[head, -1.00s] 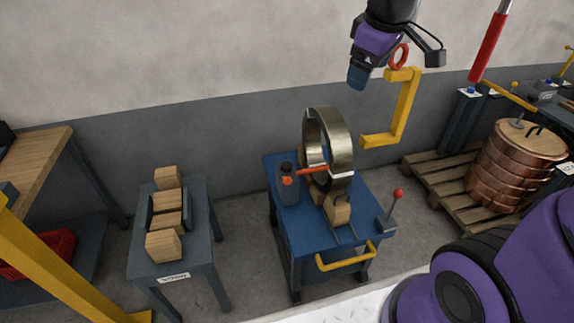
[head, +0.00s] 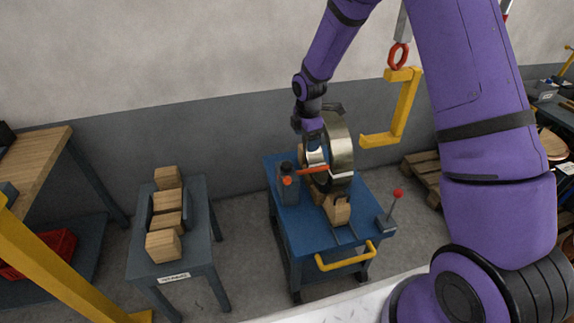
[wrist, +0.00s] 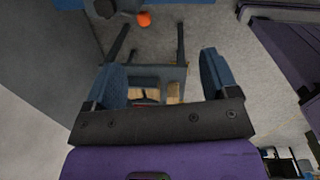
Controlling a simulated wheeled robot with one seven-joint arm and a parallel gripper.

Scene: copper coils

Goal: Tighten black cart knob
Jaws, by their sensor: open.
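The blue cart (head: 292,232) stands mid-floor. On its left rear side is a dark post (head: 289,193) with a black knob (head: 286,167) on top and an orange-tipped lever (head: 312,171) reaching right. A wide metal ring (head: 341,150) stands upright on the cart. My gripper (head: 313,147) is above the cart, just right of and above the knob, apart from it and partly overlapping the ring. In the wrist view my gripper (wrist: 163,65) is open and empty. The orange lever tip (wrist: 144,19) and a dark rounded part, probably the knob, show at the top edge.
A grey table (head: 150,262) with several wooden blocks stands left of the cart. A yellow hook (head: 402,110) hangs right of the ring. A red-balled lever (head: 398,193) rises at the cart's right. A wooden block (head: 337,210) lies before the ring.

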